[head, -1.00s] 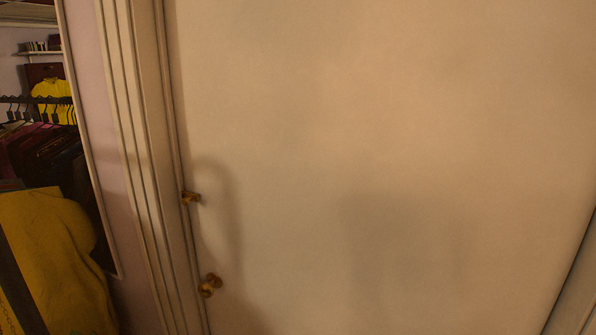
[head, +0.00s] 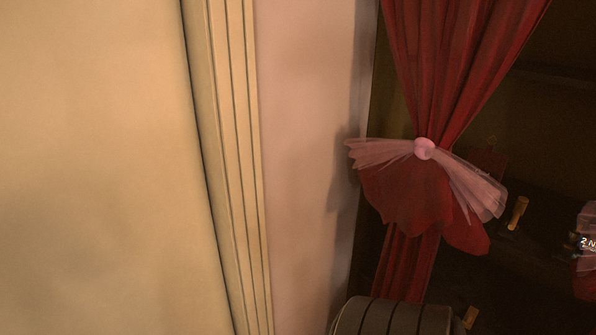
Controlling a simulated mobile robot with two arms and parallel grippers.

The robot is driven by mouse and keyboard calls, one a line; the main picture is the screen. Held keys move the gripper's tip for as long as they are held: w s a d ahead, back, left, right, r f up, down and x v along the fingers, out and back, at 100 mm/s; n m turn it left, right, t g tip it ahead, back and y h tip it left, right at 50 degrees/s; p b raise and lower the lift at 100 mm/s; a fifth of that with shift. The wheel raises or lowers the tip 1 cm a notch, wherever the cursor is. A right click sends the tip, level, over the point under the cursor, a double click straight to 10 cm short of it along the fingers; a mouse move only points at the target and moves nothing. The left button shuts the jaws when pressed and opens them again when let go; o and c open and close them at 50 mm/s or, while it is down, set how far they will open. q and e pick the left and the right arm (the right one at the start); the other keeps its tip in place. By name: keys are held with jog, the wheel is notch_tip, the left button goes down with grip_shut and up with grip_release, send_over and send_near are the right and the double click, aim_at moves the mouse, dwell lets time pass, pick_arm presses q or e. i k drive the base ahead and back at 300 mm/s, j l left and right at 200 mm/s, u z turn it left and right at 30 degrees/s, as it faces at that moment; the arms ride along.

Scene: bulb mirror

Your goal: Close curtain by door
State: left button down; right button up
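A red curtain (head: 452,60) hangs right of the door in the head view. It is gathered at its middle by a pink bow with a round pink knot (head: 424,148), and its lower part falls narrow below the bow. The cream door (head: 90,170) fills the left of the view, with its ribbed frame (head: 232,170) beside it. A strip of pale pink wall (head: 305,170) lies between frame and curtain. Neither of my grippers is in view.
A rounded grey ribbed object (head: 395,317) stands at the bottom edge below the curtain. Right of the curtain is a dark space with a small golden piece (head: 517,213) and a partly cut-off object with lettering (head: 586,243).

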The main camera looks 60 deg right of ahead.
aim_at(449, 57)
jog(key=z, duration=2.8)
